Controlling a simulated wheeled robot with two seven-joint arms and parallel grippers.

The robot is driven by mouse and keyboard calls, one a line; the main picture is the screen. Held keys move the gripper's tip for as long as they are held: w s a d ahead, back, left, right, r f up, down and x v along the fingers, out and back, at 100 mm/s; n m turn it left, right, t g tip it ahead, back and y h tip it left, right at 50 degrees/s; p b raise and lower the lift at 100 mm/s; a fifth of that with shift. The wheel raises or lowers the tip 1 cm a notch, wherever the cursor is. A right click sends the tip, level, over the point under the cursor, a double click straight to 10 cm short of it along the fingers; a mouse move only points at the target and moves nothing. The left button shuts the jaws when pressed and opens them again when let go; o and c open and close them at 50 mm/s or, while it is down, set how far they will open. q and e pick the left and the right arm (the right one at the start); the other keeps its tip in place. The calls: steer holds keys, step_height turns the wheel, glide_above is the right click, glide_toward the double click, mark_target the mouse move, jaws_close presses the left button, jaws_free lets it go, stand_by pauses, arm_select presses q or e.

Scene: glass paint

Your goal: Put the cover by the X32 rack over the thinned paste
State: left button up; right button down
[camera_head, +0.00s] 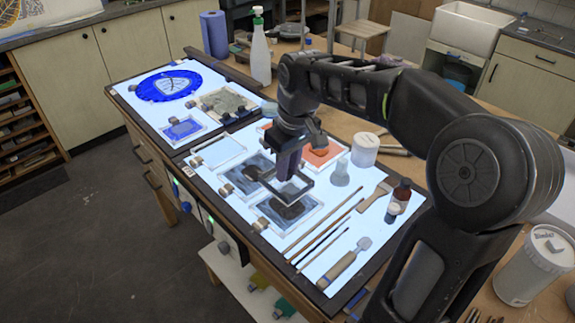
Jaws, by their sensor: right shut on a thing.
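My right gripper (291,163) comes down over the lit panel (296,263) from the right. It is shut on a small square cover (306,186) with a dark rim, which hangs tilted just above a glass plate with a dark grey smear (289,209). A second plate with a dark smear (246,173) lies to the left, partly hidden behind the gripper and cover. I cannot read any label, so I cannot tell which smear is the thinned paste or where the X32 rack is. My left gripper is not in view.
Brushes (318,232), a scraper (346,262) and a brown bottle (399,194) lie or stand at the right of the panel. A white jar (365,149) stands behind. A spray bottle (260,52) and blue roll (214,34) stand at the back.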

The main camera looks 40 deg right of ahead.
mark_target(289, 181)
steer(key=shift+f+b, duration=2.4)
steer(key=shift+f, duration=0.65)
steer(key=shift+s+f, duration=0.1)
steer(key=shift+f, duration=0.25)
steer(key=c, duration=0.7)
jaws_free()
steer(key=shift+o, duration=0.2)
steer(key=shift+r, duration=0.15)
steer(key=shift+r+p, duration=2.55)
steer(key=shift+r, duration=0.85)
